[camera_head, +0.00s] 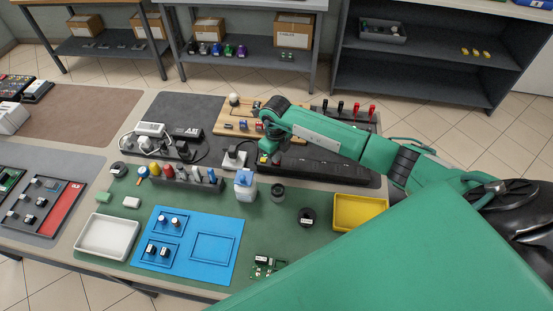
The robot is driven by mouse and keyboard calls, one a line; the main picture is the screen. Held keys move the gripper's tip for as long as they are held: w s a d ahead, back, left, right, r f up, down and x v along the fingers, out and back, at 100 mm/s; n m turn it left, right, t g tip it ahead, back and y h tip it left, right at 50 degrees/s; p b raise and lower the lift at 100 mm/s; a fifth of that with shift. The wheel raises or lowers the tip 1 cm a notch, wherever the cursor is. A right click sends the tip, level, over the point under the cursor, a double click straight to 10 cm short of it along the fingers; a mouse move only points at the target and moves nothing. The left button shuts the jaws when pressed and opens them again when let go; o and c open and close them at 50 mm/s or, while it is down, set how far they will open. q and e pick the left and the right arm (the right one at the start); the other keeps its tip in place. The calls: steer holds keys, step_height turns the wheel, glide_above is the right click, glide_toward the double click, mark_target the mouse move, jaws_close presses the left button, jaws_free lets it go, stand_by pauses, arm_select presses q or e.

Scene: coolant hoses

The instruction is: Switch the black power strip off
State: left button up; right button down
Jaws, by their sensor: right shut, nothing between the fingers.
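A long black strip (325,170), which looks like the power strip, lies along the back of the green mat, partly hidden under my right arm. My right gripper (269,157) is shut and empty, pointing down at the strip's left end. My left gripper is not in view.
A white adapter (235,159) with a cable stands left of my right gripper. A wooden board (228,130) lies behind.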

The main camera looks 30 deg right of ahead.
steer(key=shift+f, duration=0.25)
steer(key=shift+r+p, duration=1.8)
steer(key=shift+r, duration=1.75)
